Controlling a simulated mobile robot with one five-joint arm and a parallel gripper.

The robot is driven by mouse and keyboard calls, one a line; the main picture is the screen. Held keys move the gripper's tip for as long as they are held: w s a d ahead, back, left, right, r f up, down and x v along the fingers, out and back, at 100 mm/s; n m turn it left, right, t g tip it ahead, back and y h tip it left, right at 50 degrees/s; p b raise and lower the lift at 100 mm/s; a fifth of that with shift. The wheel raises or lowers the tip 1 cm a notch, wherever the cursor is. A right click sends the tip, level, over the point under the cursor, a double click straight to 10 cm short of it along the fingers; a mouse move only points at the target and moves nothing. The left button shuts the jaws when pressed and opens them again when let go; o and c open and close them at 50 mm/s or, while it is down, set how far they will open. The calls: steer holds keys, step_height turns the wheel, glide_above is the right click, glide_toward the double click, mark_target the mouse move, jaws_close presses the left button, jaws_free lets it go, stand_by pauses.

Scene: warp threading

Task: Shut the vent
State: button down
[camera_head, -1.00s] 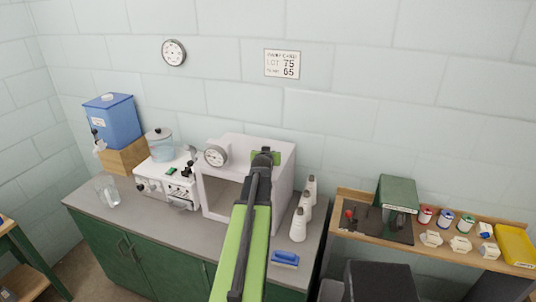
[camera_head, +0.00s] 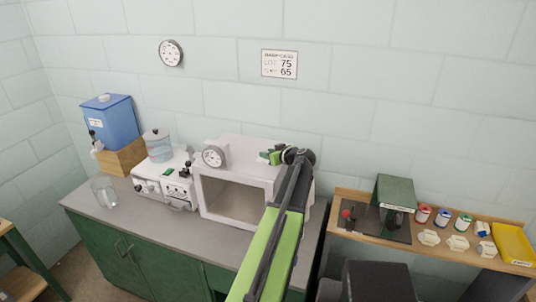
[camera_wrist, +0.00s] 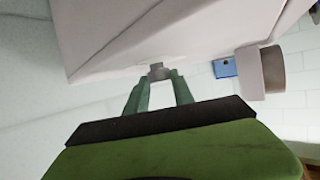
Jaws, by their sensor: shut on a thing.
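A white box-shaped chamber (camera_head: 232,203) with an open front stands on the counter, with a round dial (camera_head: 213,156) at its upper left. A small grey knob (camera_wrist: 157,72) sticks out from the chamber's pale surface in the wrist view and appears to be the vent's. My gripper (camera_head: 268,155) is at the top right of the chamber in the head view, pointing left. In the wrist view its two green fingers (camera_wrist: 158,78) are shut on the knob, one at each side. The knob is hidden in the head view, and the vent's opening cannot be made out.
A white control unit (camera_head: 165,182) with a clear pot (camera_head: 158,146) stands left of the chamber. A blue water tank (camera_head: 109,121) and a glass (camera_head: 104,191) are further left. A wooden shelf (camera_head: 345,195) at right holds a green box (camera_head: 394,190) and several small items.

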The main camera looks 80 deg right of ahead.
steer(key=shift+s+f+n+y, duration=0.1)
steer(key=shift+n+y, duration=0.2)
stand_by(0.4)
steer(key=c, duration=1.1)
jaws_free()
steer(key=p+v, duration=0.6)
steer(key=v, duration=1.1)
steer(key=shift+s+f+p, duration=0.1)
steer(key=shift+s+p, duration=0.2)
steer(key=shift+s, duration=0.05)
